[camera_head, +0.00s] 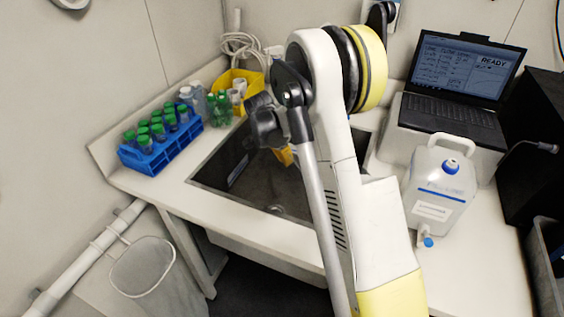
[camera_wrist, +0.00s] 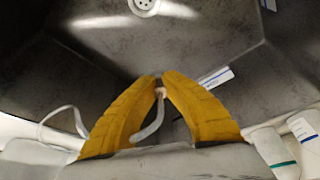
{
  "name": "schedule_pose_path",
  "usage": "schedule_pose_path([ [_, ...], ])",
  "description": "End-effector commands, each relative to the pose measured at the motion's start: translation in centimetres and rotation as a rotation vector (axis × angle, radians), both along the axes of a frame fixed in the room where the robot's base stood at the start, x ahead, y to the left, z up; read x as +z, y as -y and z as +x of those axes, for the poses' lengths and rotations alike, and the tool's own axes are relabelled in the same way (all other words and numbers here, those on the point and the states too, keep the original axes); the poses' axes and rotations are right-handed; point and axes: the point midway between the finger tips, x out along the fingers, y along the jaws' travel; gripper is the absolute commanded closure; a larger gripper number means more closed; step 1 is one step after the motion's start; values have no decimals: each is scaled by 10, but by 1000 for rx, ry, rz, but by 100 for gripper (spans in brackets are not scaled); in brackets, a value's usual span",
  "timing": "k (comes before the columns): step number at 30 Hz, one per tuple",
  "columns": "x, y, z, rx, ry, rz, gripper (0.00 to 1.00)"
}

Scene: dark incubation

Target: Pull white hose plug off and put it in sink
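My gripper (camera_head: 286,156) is over the sink (camera_head: 262,210), mostly hidden behind my arm in the head view. In the wrist view, its two yellow fingers (camera_wrist: 160,80) come together at the tips around the small pale end of a white piece, which looks like the hose plug (camera_wrist: 160,93). A white tail curves down from it between the fingers. A thin white loop (camera_wrist: 70,109) shows left of the fingers; whether it joins the tail is hidden. The dark sink basin (camera_wrist: 80,65) and its round drain (camera_wrist: 144,5) lie beyond the fingertips.
A blue rack (camera_head: 160,150) of green-capped bottles stands left of the sink, with a yellow bin (camera_head: 238,82) behind it. A white jug with a spout (camera_head: 440,185) and a laptop (camera_head: 460,75) are at right.

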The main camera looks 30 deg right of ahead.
Motion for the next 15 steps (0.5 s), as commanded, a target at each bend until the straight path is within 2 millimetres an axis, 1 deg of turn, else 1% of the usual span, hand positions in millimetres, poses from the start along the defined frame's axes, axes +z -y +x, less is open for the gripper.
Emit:
schedule_pose_path([
  [15, -78, -1, 0, 3, 0, 1, 100],
])
